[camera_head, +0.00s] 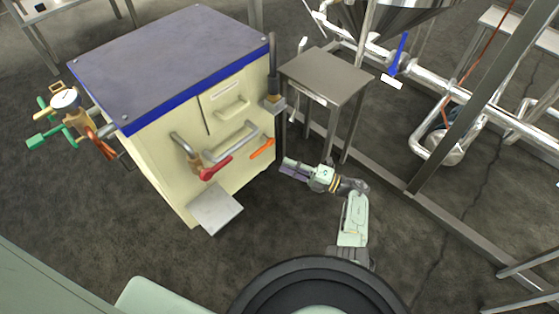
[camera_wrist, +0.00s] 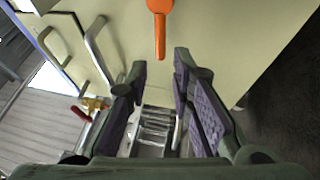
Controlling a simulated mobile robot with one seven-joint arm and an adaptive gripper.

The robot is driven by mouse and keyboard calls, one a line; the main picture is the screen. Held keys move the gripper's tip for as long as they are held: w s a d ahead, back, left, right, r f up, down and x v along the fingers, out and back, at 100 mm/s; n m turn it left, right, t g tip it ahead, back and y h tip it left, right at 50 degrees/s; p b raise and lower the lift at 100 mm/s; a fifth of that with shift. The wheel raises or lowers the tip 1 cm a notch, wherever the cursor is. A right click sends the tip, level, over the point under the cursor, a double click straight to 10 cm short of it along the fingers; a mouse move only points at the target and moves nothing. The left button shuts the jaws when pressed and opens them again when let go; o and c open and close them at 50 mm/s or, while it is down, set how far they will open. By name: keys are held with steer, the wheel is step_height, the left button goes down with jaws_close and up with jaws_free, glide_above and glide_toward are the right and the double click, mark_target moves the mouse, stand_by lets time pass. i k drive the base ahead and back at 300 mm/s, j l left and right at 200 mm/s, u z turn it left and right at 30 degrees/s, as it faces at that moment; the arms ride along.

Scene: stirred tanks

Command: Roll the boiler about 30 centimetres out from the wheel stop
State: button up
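The boiler (camera_head: 200,110) is a cream cabinet with a grey top and blue trim, standing at the left in the head view. Its front carries a metal bar handle (camera_head: 232,143), a cream handle (camera_head: 232,108), a red-levered valve (camera_head: 215,169) and an orange lever (camera_head: 262,148). My gripper (camera_head: 283,168) is just off the front's right side, low, near the orange lever. In the wrist view my gripper (camera_wrist: 160,65) is open and empty, with the orange lever (camera_wrist: 160,28) beyond the fingertips. I cannot make out a wheel stop.
A small steel table (camera_head: 326,75) stands right of the boiler. Steel frame posts and piping (camera_head: 440,85) fill the right side. A gauge (camera_head: 65,99) with green-handled valves sticks out on the boiler's left. A grey plate (camera_head: 215,207) projects low at its front. Dark floor before it is open.

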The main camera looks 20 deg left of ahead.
mark_target(147, 82)
steer(key=l, duration=1.5)
